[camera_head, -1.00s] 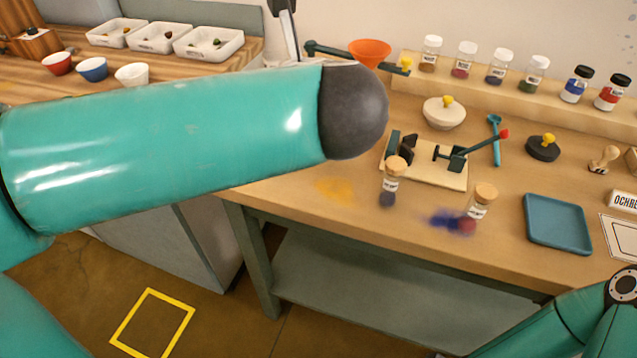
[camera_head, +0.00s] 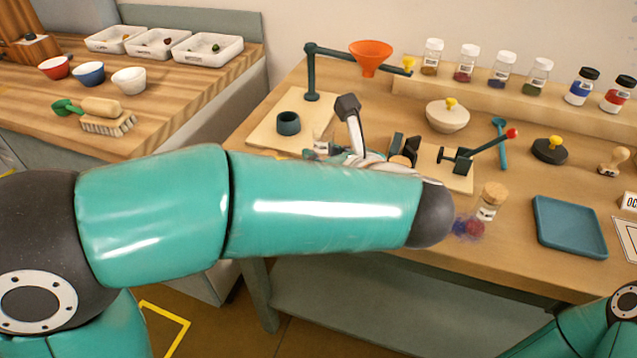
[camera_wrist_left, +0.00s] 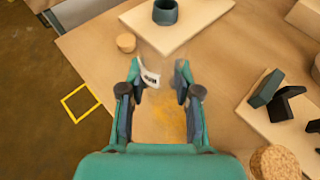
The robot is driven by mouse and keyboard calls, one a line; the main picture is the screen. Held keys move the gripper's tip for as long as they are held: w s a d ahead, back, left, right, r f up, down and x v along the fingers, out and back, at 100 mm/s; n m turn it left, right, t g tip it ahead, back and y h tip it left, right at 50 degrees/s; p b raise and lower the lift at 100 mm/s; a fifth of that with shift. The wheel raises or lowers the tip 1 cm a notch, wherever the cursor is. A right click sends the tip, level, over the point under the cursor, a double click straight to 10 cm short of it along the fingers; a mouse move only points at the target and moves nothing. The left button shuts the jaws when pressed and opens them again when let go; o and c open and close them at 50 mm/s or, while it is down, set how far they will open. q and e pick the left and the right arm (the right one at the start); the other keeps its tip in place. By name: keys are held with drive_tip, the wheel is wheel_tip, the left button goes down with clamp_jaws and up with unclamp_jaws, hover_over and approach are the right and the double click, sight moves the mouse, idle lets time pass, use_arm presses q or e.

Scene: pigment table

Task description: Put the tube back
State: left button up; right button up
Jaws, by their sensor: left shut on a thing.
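My left gripper (camera_head: 322,150) is over the table beside the pale board with the dark ring holder. The left wrist view shows its fingers (camera_wrist_left: 156,85) shut on a clear glass tube (camera_wrist_left: 160,62) with a white label. The tube's outline is faint. The dark ring holder (camera_head: 288,123) stands on its board just beyond the tube and also shows in the left wrist view (camera_wrist_left: 165,12). A corked vial (camera_head: 490,200) stands at right, by red and blue powder. My right gripper is out of view.
An orange funnel (camera_head: 371,56) hangs on an arm from the holder's post. Another cork top (camera_wrist_left: 275,163) is close to my gripper's right side. A press with a red-tipped lever (camera_head: 480,150) and a blue tray (camera_head: 570,227) stand right.

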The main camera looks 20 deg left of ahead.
use_arm(q)
drive_tip(key=shift+f+b, duration=0.6)
drive_tip(key=shift+f, duration=1.95)
drive_tip(key=shift+f, duration=0.1)
drive_tip(key=o, duration=1)
drive_tip(key=shift+r, duration=0.2)
drive_tip(key=p+v, duration=0.6)
drive_tip(key=v, duration=0.6)
drive_tip(key=shift+f, duration=0.15)
